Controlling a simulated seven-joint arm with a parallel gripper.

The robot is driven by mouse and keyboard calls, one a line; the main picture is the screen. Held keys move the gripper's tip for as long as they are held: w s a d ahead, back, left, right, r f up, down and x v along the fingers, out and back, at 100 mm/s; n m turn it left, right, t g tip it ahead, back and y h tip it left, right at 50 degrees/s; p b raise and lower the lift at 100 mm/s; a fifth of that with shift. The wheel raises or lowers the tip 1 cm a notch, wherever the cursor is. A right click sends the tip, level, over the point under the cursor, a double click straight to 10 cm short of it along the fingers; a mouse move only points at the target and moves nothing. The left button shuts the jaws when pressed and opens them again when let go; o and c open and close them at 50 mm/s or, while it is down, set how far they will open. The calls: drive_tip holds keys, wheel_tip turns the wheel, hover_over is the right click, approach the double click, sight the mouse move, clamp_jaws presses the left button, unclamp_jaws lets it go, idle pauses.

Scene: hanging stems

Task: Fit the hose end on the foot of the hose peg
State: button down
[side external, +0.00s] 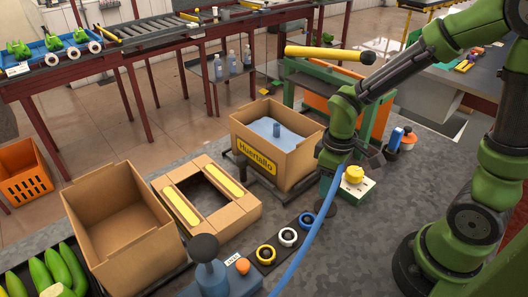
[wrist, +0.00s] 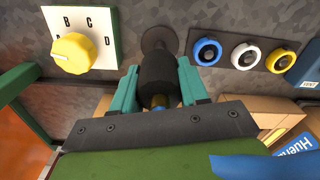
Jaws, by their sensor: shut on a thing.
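My gripper (wrist: 157,70) has its teal fingers closed on a black sleeve-like piece (wrist: 157,88), which I take as the hose end. A bit of brass shows at its near end. The blue hose (side external: 312,237) runs from my gripper (side external: 336,172) down to the front edge in the side view, and part of it shows at the lower right of the wrist view (wrist: 270,166). Just beyond the sleeve is a round dark disc (wrist: 158,37), perhaps the foot of the hose peg. The sleeve lines up with it; I cannot tell whether they touch.
A yellow knob (wrist: 73,52) on a lettered plate is close to one side of the disc. A strip with blue (wrist: 206,52), white (wrist: 245,55) and yellow (wrist: 280,60) rings is on the other. Cardboard boxes, including one with blue contents (side external: 305,150), stand further left.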

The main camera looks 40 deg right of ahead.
sight(326, 201)
drive_tip(key=shift+f, duration=2.25)
drive_tip(key=shift+f, duration=0.65)
drive_tip(key=shift+c, duration=0.5)
unclamp_jaws()
drive_tip(key=shift+r, duration=0.15)
drive_tip(key=shift+r, duration=1.3)
drive_tip(key=shift+r, duration=0.1)
